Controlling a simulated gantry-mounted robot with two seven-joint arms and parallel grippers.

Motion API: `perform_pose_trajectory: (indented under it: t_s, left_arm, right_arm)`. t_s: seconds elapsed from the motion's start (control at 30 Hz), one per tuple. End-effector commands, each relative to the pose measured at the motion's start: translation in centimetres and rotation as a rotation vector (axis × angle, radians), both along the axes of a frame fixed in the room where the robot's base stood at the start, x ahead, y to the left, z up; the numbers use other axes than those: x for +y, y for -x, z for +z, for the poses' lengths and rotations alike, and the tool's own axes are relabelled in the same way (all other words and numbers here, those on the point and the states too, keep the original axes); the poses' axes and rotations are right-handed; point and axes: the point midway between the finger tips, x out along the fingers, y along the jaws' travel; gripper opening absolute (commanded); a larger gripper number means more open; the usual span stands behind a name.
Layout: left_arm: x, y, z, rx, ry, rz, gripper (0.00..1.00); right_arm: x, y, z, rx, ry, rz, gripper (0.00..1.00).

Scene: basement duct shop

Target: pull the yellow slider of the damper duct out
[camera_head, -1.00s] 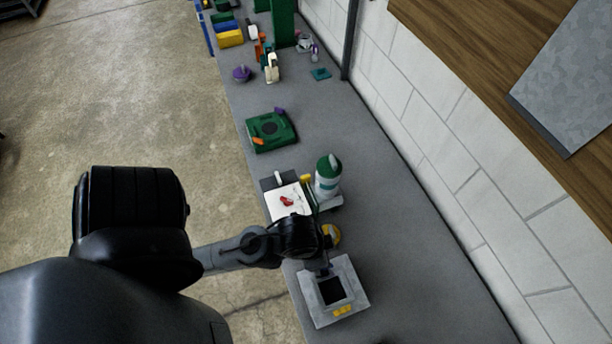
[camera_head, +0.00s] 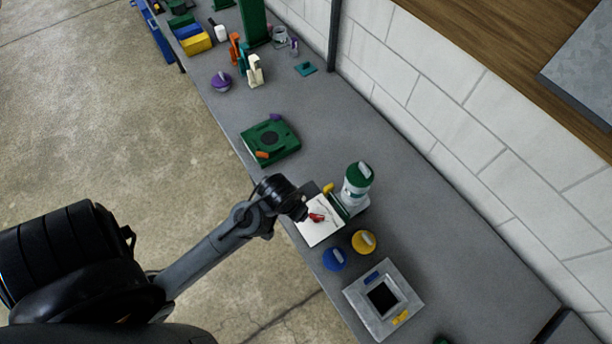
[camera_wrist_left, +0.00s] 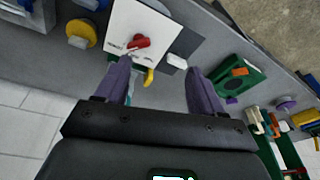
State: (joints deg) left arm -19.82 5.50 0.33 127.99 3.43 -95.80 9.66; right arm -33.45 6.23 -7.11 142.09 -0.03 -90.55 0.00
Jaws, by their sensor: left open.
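The damper duct (camera_head: 411,293) is a grey square metal frame with a dark opening, lying on the bench at lower right in the head view. Its yellow slider (camera_head: 400,317) sits on the near right side of the frame. A blue slider (camera_head: 372,278) is on the opposite side. A corner of the duct (camera_wrist_left: 36,14) shows at the top left of the left wrist view, with the yellow slider out of frame. My left gripper (camera_head: 304,213) is over the white panel, up and left of the duct. Its purple fingers (camera_wrist_left: 157,80) are apart and empty.
The white panel (camera_head: 313,234) carries a red handle (camera_head: 316,217). A green-capped bottle (camera_head: 356,184) stands beside it. A yellow knob (camera_head: 364,241) and blue knob (camera_head: 334,259) lie between panel and duct. A green box (camera_head: 270,141) sits farther along.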

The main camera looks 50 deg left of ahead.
Motion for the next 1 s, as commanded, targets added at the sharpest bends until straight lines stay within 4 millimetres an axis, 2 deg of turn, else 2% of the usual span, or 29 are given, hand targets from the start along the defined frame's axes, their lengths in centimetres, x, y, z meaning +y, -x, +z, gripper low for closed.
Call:
perform_pose_trajectory:
  t_s: [0.03,0.27,0.5,0.73,0.87,1.0]
  left_arm:
    - [0.8,-1.1,-0.7,0.007,0.006,0.052,0.68]
    - [5.0,-5.6,-3.0,0.061,0.062,0.353,0.68]
    - [8.9,-12.0,-4.9,0.176,0.234,0.805,0.68]
    - [8.9,-16.8,-4.6,0.331,0.424,1.115,0.68]
    - [8.4,-18.2,-4.1,0.390,0.484,1.193,0.68]
    - [7.9,-18.7,-4.2,0.420,0.510,1.225,0.68]
  right_arm:
    - [-0.1,0.0,-0.5,-0.001,0.003,0.000,0.43]
    - [-0.7,-0.2,-1.7,-0.004,0.020,0.005,0.43]
    - [-0.6,-0.2,-3.8,-0.005,0.019,0.005,0.43]
    - [-0.4,-0.2,-5.1,-0.005,0.013,0.003,0.43]
    - [-0.3,-0.2,-5.4,-0.006,0.010,0.001,0.43]
    - [-0.3,-0.2,-5.4,-0.005,0.007,0.000,0.43]
